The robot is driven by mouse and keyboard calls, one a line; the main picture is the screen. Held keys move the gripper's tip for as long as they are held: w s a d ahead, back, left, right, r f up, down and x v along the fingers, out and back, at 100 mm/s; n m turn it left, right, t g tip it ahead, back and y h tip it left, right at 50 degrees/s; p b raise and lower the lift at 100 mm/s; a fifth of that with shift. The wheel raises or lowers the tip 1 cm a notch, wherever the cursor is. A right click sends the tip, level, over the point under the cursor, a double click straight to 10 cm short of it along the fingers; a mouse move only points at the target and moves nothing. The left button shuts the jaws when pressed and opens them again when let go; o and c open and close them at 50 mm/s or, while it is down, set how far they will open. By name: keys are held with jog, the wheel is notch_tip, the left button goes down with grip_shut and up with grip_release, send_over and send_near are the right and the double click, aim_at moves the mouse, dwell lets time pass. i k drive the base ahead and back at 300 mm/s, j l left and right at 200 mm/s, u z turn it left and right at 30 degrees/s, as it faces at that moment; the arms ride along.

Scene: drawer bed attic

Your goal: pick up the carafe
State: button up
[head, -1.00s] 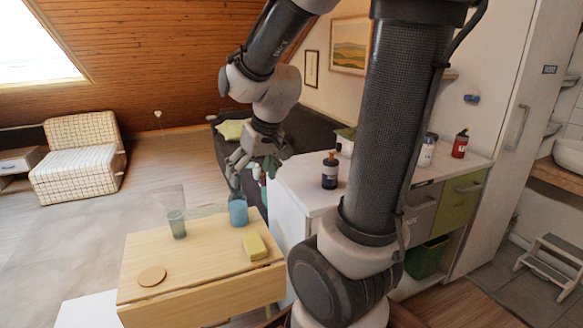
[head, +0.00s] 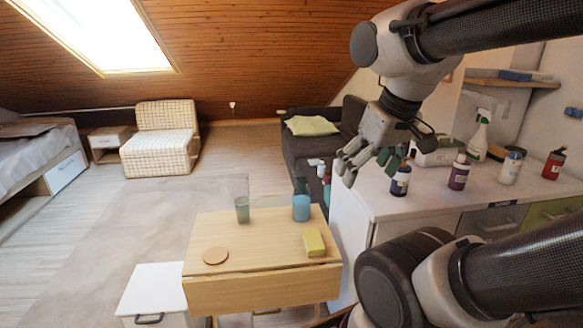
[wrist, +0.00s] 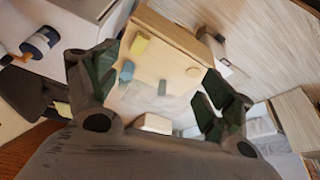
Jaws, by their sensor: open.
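The carafe, which I take to be the blue vessel (head: 301,207), stands upright on the small wooden table (head: 212,276), near its far right corner. It also shows as a small blue shape in the wrist view (wrist: 127,71). My gripper (head: 362,166) is open and empty. It hangs in the air to the right of the carafe and higher, near the white counter's left end in the head view. In the wrist view, my gripper's fingers (wrist: 160,72) are spread wide, with the table visible between and beyond them.
A greenish glass (head: 242,210) stands left of the carafe. A yellow sponge (head: 314,243) and a round coaster (head: 215,256) lie nearer on the table. Several bottles, including a dark one (head: 400,181), stand on the white counter (head: 420,205).

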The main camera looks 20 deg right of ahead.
aim_at(301, 196)
jog(key=i+l+z, duration=0.1)
jog(key=i+z, duration=0.15)
jog(key=i, duration=0.2)
jog(key=i+z, duration=0.3)
jog(key=i, duration=0.1)
